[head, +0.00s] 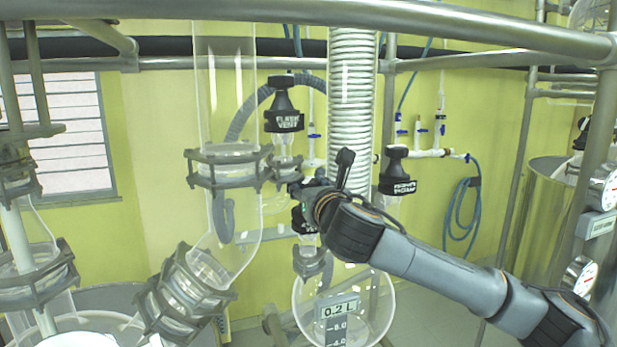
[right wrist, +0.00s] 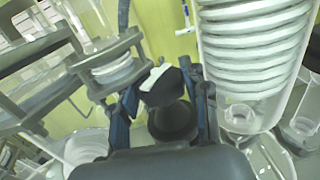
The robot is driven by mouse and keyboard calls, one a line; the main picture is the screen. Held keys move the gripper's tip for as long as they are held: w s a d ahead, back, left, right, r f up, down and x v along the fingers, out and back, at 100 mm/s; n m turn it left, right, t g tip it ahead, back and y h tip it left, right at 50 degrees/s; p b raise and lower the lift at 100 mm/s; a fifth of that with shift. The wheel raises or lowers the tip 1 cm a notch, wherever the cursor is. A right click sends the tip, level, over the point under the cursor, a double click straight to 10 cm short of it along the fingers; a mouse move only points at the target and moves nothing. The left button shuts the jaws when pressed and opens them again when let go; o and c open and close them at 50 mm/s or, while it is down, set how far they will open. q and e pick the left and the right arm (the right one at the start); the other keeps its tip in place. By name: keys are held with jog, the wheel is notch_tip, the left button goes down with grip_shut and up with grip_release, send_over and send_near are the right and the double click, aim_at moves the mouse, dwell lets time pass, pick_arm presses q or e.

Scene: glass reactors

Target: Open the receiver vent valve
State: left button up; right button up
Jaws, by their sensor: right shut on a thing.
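My right gripper (head: 306,200) reaches in from the lower right and is shut around a black valve knob (head: 304,221), above the clear round receiver (head: 375,300). In the right wrist view the knob (right wrist: 162,86), with a white patch on top, sits between the two fingers of the right gripper (right wrist: 165,98). Its label is hidden in the head view, so I cannot read it or tell the valve's position. Another black knob, marked as a vent (head: 287,120), stands above and left. A third labelled knob (head: 397,186) is to the right. My left gripper is out of view.
A white coiled glass column (head: 352,90) rises just behind the right gripper; it is close on the right in the right wrist view (right wrist: 255,50). Glass tubing with metal clamps (head: 222,168) stands left. A metal rail (head: 450,28) crosses the top. A display (head: 337,309) reads 0.2 L.

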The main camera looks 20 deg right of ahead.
jog(key=shift+d+f+n+y, duration=0.1)
jog(key=shift+d+n+y, duration=0.1)
jog(key=shift+n+y, duration=0.45)
jog(key=n+y, duration=0.1)
jog(key=y, duration=0.1)
jog(key=n+g+y, duration=0.1)
jog(key=n+y, duration=0.1)
jog(key=y, duration=0.1)
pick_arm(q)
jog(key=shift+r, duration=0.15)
pick_arm(e)
jog(key=shift+a+n+g+y, duration=0.15)
jog(key=shift+n+g+y, duration=0.25)
jog(key=shift+y, duration=0.45)
jog(key=o, duration=0.9)
jog(key=shift+o, duration=0.2)
